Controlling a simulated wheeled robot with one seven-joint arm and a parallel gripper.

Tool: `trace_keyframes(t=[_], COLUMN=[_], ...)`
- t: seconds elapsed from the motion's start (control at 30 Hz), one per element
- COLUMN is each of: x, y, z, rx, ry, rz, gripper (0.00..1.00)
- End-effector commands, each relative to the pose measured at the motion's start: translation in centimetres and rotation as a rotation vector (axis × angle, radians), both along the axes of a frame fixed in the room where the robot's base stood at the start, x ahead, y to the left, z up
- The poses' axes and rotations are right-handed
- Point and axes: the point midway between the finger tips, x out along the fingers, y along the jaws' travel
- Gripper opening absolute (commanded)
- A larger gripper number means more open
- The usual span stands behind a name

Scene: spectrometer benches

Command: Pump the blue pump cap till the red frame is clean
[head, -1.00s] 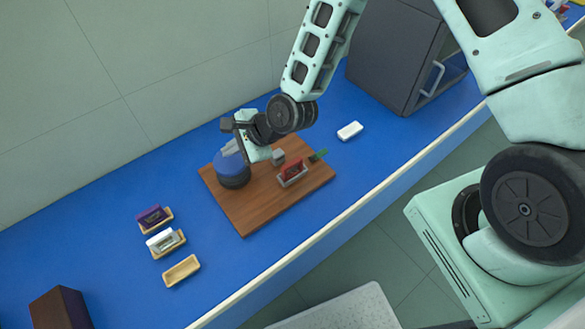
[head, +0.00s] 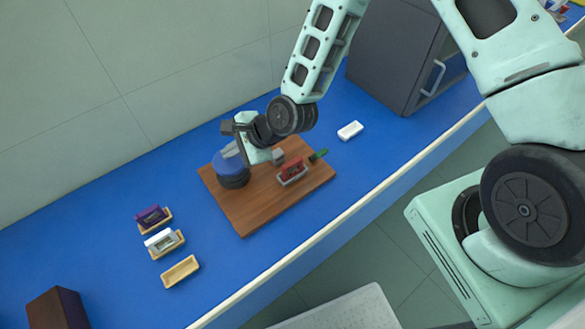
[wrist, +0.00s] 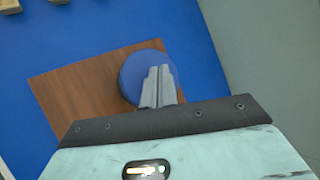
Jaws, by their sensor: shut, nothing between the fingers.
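The blue pump cap (head: 228,162) sits on a dark round base on the wooden board, at the board's left. It also shows in the wrist view as a blue disc (wrist: 140,78). My gripper (wrist: 158,72) is shut and empty, with its fingertips over the cap in the wrist view. Whether the fingertips touch the cap cannot be told. The red frame (head: 292,168) stands in a small grey holder (head: 294,180) on the board, right of the pump. I cannot make out how clean it is.
The wooden board (head: 245,220) lies on the blue bench. A green item (head: 318,155) and a white dish (head: 350,131) are to the right. At left are a purple item (head: 151,215), a white item (head: 160,240) and an empty tan tray (head: 181,271). A dark cabinet (head: 395,60) stands at the back right.

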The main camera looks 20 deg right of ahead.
Motion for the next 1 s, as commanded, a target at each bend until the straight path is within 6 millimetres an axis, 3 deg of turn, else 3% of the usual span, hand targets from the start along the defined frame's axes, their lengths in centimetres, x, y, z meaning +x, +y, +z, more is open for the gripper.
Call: trace_keyframes(t=[1.0], x=[0.0], y=[0.0], z=[-1.2], rx=[0.0], ry=[0.001], rz=[-0.001], gripper=[0.0])
